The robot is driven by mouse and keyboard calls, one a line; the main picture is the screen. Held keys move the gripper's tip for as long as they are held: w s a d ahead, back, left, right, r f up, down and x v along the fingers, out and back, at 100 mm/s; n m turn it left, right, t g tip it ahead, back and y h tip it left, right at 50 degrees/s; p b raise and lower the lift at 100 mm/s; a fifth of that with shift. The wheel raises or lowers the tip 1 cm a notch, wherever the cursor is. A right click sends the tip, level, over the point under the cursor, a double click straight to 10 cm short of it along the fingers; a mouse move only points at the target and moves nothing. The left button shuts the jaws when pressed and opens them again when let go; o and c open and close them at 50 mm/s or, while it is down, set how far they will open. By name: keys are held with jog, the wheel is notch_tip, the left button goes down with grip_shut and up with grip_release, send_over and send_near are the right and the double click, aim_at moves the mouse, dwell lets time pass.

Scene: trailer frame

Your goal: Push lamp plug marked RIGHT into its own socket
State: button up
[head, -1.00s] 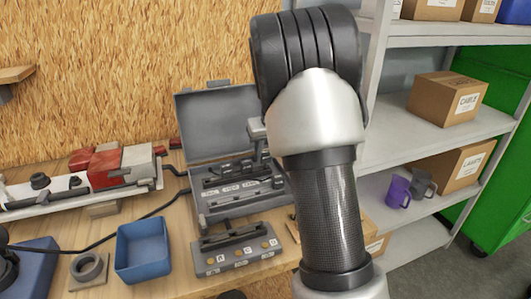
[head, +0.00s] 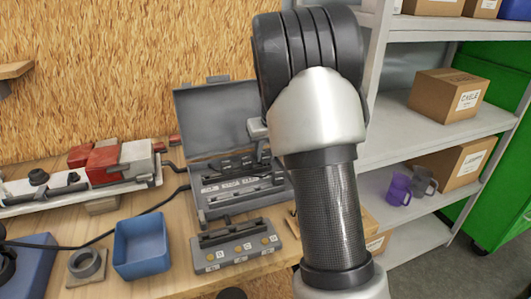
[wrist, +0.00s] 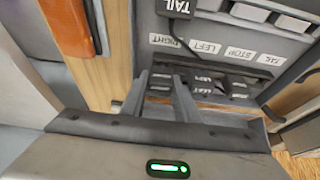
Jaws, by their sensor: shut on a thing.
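The open grey case (head: 203,207) stands on the bench in the head view, with dark plugs and white labels inside. In the wrist view, labels on the case read RIGHT (wrist: 166,41), LEFT, STOP and TAIL. A dark piece marked TAIL (wrist: 178,7) is at the top edge. My gripper (wrist: 161,76) is over the case, its two fingers at either side of a small dark plug with a pale tag (wrist: 161,87). I cannot read that tag. A dark plug marked LEFT (wrist: 203,79) lies just right of the fingers. My arm hides much of the gripper in the head view.
A grey panel with round yellowish fittings (head: 232,258) stands in front of the case. A blue bin (head: 141,246) and a grey ring block (head: 87,266) are to its left. A black cable crosses the bench. Shelves (head: 437,125) with boxes and mugs stand at right.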

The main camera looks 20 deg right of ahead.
aim_at(265, 151)
jog(key=shift+f, duration=0.3)
jog(key=o, duration=1.1)
jog(key=shift+o, duration=0.2)
jog(key=shift+r, duration=0.1)
jog(key=shift+o, duration=0.2)
jog(key=shift+r+p, duration=2.2)
jog(key=shift+r, duration=1.25)
